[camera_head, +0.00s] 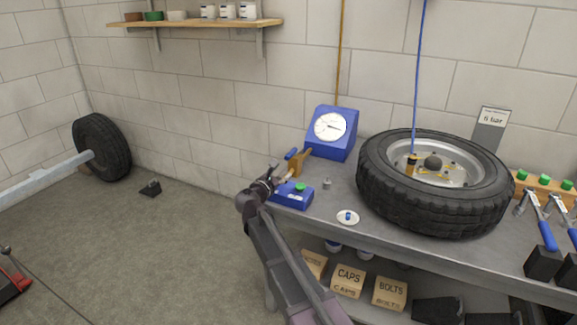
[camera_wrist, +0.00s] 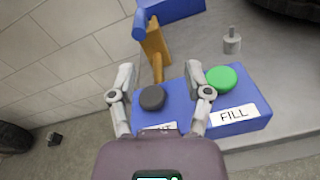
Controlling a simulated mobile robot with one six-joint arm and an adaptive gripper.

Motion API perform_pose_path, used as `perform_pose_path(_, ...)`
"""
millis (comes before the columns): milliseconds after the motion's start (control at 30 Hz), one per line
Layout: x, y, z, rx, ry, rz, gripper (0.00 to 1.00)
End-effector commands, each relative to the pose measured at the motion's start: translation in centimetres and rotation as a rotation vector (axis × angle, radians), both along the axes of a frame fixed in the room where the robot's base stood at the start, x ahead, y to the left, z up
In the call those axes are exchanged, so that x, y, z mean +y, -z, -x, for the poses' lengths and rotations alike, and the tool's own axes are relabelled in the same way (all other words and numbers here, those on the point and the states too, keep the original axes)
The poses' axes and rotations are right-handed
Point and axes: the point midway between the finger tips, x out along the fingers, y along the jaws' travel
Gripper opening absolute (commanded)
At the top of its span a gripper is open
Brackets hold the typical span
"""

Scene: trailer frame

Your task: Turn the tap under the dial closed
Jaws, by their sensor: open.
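The blue dial box (camera_head: 345,144) with its white round dial (camera_head: 330,126) stands against the wall at the back of the bench. Below and left of it is a brass tap (camera_head: 296,164) with a blue handle (camera_head: 290,154). In the wrist view the brass body (camera_wrist: 155,48) and blue handle (camera_wrist: 139,24) show at the top, beyond my fingertips. My gripper (camera_wrist: 159,82) is open and empty, its fingers apart above the blue button box (camera_wrist: 185,112), short of the tap. In the head view my gripper (camera_head: 266,183) is at the bench's left end. I cannot tell the handle's exact angle.
The box has a green FILL button (camera_wrist: 221,78) and a black button (camera_wrist: 152,98), which lies between my fingers. A small metal part (camera_wrist: 232,40) stands nearby. A tyre (camera_head: 390,190) fills the bench's middle. The floor left of the bench is largely clear.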

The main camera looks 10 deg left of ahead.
Motion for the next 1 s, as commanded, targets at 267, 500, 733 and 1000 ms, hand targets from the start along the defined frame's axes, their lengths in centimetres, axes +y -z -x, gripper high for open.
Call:
perform_pose_path(267,2.7,0.1,-0.3,-0.015,-0.052,0.112,0.64)
perform_pose_path(500,2.7,0.1,-0.3,-0.016,-0.051,0.110,0.64)
perform_pose_path(733,2.5,0.1,-0.8,-0.014,-0.049,0.108,0.64)
perform_pose_path(1000,1.6,0.1,-3.1,-0.014,-0.047,0.107,0.64)
